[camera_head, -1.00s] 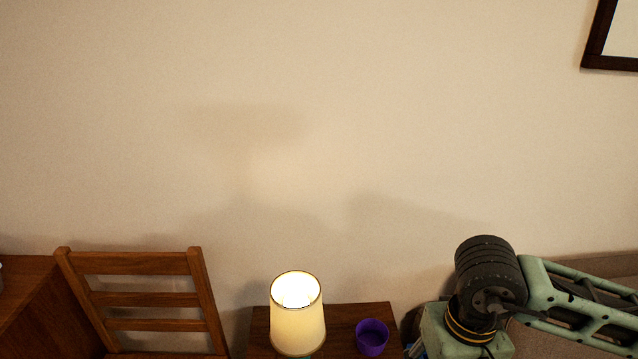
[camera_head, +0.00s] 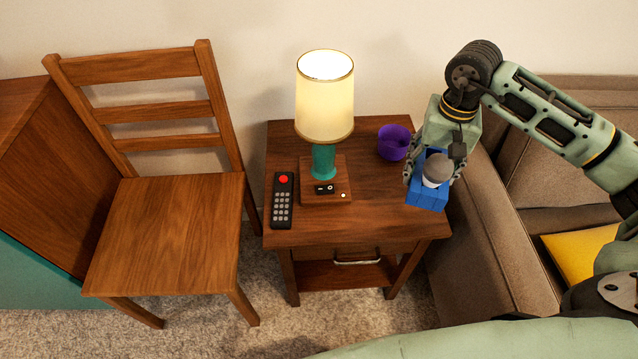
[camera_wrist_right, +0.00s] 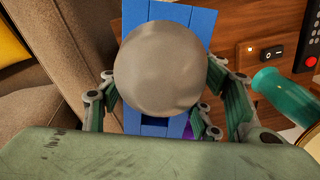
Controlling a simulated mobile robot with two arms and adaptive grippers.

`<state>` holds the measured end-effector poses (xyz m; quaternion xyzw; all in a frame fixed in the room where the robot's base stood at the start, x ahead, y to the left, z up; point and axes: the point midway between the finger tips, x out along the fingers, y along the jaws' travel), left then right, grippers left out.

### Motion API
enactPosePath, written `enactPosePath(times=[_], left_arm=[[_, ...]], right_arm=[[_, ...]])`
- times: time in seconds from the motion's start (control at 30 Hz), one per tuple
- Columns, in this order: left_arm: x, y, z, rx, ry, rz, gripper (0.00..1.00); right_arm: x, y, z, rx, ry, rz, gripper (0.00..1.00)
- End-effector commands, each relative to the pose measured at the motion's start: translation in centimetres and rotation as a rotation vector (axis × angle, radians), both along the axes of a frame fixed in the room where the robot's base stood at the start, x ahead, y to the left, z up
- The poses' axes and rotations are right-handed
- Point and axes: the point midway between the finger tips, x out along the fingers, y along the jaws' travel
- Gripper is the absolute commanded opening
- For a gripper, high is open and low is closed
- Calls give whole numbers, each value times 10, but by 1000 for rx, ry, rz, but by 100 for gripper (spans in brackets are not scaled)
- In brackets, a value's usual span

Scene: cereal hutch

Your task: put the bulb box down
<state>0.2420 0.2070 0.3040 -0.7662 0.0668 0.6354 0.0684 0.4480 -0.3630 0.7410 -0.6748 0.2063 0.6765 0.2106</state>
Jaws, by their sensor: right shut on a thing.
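The blue bulb box (camera_head: 428,196) is in my right gripper (camera_head: 433,178), at the right side of the wooden side table (camera_head: 350,226). A pale round bulb (camera_head: 437,169) shows in the box's upper part. In the right wrist view, the fingers (camera_wrist_right: 168,108) stand on both sides of the blue box (camera_wrist_right: 196,20), and the grey-white bulb (camera_wrist_right: 160,68) covers much of it. I cannot tell whether the box's underside touches the table. My left gripper is not in view.
A lit lamp (camera_head: 324,105) with a teal stem stands on the table. A remote (camera_head: 282,200) lies at its left, and a purple bowl (camera_head: 393,142) sits behind the box. A chair (camera_head: 170,220) is left, a brown sofa (camera_head: 490,230) right. The table's front middle is clear.

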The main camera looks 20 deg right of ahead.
Motion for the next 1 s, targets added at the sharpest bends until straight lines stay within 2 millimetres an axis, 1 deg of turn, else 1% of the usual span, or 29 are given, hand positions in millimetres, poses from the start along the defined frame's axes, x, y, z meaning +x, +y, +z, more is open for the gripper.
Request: enactPosePath(times=[0.03,0.07,0.17,0.27,0.5,0.6,0.7,0.87,1.0], left_arm=[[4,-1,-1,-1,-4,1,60],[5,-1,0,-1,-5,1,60],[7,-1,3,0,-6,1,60],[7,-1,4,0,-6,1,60],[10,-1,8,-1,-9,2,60],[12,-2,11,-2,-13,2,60],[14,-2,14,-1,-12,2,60],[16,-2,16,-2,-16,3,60],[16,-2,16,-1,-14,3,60]], right_arm=[[0,-7,-8,-4,0,-16,30],[1,-9,-9,-4,1,-22,30],[7,-8,-14,-6,-1,-31,30],[21,2,-23,-3,0,-29,30],[65,34,-55,-2,0,-30,30],[80,44,-67,-3,1,-29,30],[91,51,-74,-5,0,-30,30],[97,54,-80,-7,0,-30,30],[96,54,-96,-6,3,-31,30]])
